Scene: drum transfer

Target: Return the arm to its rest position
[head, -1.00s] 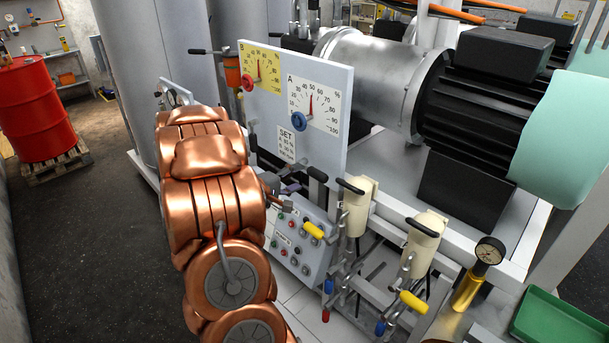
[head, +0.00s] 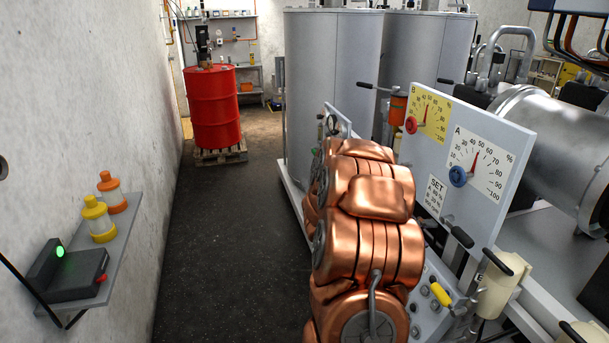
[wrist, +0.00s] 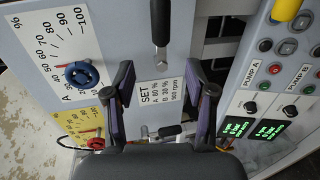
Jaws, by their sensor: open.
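My arm shows in the head view as copper-coloured links in the lower middle, in front of the gauge panel. It hides my gripper in that view. In the wrist view my gripper (wrist: 162,100) is open, with its two dark fingers apart and nothing held between them. The gauge panel (head: 490,215) and its SET label (wrist: 158,90) lie beyond the fingers. Dial A has a blue knob (head: 458,176) and dial B a red knob (head: 411,125). A dark lever handle (wrist: 160,22) shows past the fingertips in the wrist view.
A red drum (head: 215,112) stands on a wooden pallet (head: 221,153) at the back left. A wall shelf (head: 118,250) at the left holds orange and yellow bottles and a black device. Grey tanks (head: 330,75) stand behind the panel. The dark floor (head: 225,250) between is clear.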

